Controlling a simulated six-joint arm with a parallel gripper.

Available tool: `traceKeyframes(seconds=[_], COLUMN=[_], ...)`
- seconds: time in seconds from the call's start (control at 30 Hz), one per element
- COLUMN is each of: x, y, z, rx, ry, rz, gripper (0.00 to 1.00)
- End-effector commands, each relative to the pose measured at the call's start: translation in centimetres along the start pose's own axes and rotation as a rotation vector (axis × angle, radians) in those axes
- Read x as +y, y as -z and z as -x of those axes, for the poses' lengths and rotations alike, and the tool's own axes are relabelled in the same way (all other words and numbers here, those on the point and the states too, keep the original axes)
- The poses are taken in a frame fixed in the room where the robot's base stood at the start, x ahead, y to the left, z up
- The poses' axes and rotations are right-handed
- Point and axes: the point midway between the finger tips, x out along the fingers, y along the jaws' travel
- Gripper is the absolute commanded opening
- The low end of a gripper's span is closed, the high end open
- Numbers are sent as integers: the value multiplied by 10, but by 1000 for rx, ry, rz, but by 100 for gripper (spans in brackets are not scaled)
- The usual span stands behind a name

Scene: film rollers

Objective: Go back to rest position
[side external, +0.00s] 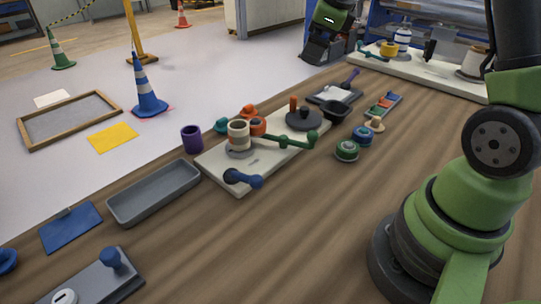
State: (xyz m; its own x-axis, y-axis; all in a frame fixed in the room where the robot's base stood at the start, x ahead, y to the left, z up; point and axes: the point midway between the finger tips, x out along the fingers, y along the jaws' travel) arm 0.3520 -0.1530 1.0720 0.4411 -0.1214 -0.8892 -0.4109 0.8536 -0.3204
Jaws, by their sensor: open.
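My arm stands at the right, and its upper links run out of the top edge. A white board (217,176) lies mid-table. It carries a cream roller (238,134) on a grey disc, a dark round piece with an orange peg (304,119), a green linked lever (290,141) and a blue handle (243,180). A second white board (430,75) at the back right carries a white and blue roller (403,38), a yellow roller (389,49) and a cream roller (475,62).
A grey tray (155,208), blue mat (71,228) and grey block with a blue knob (112,258) lie left. A purple cup (191,138) stands near the board. Green (347,150) and blue (363,135) rollers lie right. The front middle of the table is clear.

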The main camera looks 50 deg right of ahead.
Motion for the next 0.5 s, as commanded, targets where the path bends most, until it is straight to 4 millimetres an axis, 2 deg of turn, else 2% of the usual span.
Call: traceKeyframes(seconds=[0.03,0.2,0.4,0.5], x=[17,78,151,181], y=[-10,-17,6,23], z=[25,92,147,162], rx=[-30,-118,-228,-275], ry=[2,14,84,135], rz=[165,761,1447,1741], gripper=[96,96,96,96])
